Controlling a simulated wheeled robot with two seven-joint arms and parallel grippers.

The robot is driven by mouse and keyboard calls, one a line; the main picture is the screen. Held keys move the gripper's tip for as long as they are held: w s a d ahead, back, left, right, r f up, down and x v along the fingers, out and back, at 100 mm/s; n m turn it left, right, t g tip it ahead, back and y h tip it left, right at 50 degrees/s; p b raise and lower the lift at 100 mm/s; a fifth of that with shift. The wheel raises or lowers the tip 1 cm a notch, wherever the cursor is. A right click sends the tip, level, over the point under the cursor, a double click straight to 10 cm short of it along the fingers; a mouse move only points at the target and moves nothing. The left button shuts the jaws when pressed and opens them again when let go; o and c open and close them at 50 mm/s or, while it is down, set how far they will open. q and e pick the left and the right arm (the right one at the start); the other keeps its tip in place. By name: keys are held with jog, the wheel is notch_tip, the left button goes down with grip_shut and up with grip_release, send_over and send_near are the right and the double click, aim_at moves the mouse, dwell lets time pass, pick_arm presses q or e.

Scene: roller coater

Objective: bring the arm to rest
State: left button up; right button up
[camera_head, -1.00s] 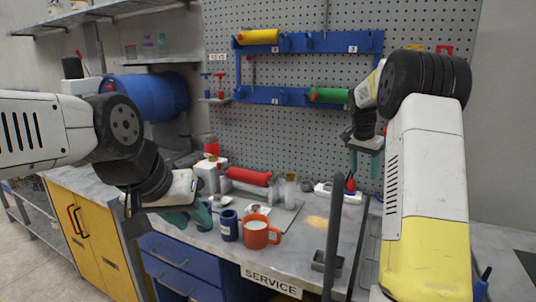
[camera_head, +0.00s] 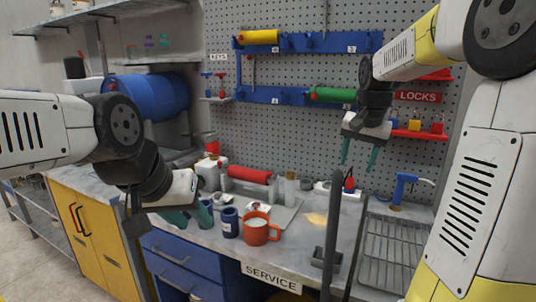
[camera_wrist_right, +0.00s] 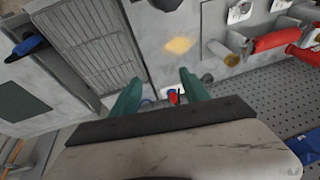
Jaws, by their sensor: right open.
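My right gripper (camera_head: 359,153) hangs in front of the pegboard, above the back of the counter, with its teal fingers pointing down. In the right wrist view its two fingers (camera_wrist_right: 158,92) are spread apart with nothing between them. My left gripper (camera_head: 188,216) is at the left, by the counter's front edge near the blue cups. Its teal fingers show partly, and I cannot tell how far apart they are.
A green roller (camera_head: 334,95) and a yellow roller (camera_head: 258,37) hang on blue racks. A red roller (camera_head: 250,175), an orange mug (camera_head: 258,230) and a dark blue cup (camera_head: 228,222) stand on the counter. A wire drying rack (camera_head: 388,250) and a red lock shelf (camera_head: 420,134) are at the right.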

jog(key=s+a+f+n+t+y, duration=0.1)
jog(key=s+a+n, duration=0.2)
jog(key=s, duration=0.8)
jog(key=s+a+f+n+t+y, duration=0.1)
jog(key=s+a+n, duration=0.2)
jog(key=s, duration=0.9)
jog(key=a, duration=0.3)
jog(key=shift+a+f, duration=0.2)
jog(key=shift+a, duration=0.15)
pick_arm(q)
jog(key=shift+s, duration=0.1)
